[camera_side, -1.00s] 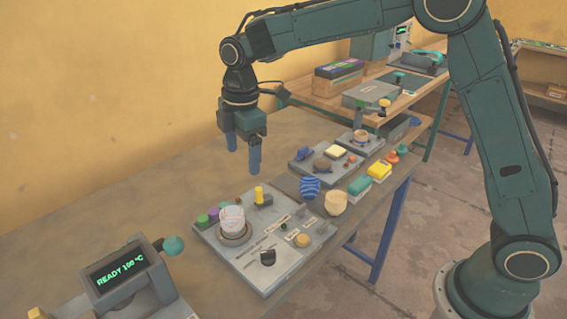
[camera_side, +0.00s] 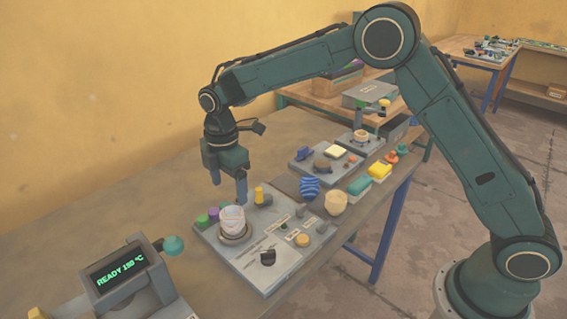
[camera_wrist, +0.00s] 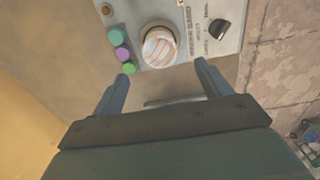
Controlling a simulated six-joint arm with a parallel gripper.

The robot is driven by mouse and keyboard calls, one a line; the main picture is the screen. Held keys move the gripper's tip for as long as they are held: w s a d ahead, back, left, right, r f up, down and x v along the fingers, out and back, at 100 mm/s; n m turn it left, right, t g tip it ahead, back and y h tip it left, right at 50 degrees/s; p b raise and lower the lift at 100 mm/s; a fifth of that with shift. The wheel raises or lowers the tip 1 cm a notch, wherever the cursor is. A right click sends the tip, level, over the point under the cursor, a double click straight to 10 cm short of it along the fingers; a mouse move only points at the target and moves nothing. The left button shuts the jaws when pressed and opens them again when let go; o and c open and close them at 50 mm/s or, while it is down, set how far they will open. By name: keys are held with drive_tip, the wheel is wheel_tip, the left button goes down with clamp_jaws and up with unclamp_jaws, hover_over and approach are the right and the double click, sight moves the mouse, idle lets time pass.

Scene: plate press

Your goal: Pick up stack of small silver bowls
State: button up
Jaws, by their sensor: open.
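My gripper (camera_side: 228,187) is open and empty, pointing down above and behind the near control panel. In the wrist view its two fingers (camera_wrist: 162,72) are spread wide. A whitish round vessel (camera_side: 232,220), perhaps stacked pieces, sits on a round base on the panel. It shows pale with orange stripes in the wrist view (camera_wrist: 160,47), beyond and between the fingertips. A cream faceted bowl-like piece (camera_side: 336,203) and a blue striped round piece (camera_side: 309,189) stand at the panel's far right. I cannot make out a clearly silver bowl stack.
The grey panel (camera_side: 265,249) carries a yellow lever (camera_side: 259,196), knobs and green and purple buttons. A display box (camera_side: 121,269) reads READY with a temperature. Another panel with small parts (camera_side: 323,165) lies behind. The table's left rear is clear.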

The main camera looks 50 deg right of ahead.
sight(232, 213)
drive_tip(key=shift+f, duration=2.4)
drive_tip(key=shift+f, duration=0.1)
drive_tip(key=shift+a+f, duration=0.1)
drive_tip(key=shift+f, duration=2.4)
drive_tip(key=c, duration=1.1)
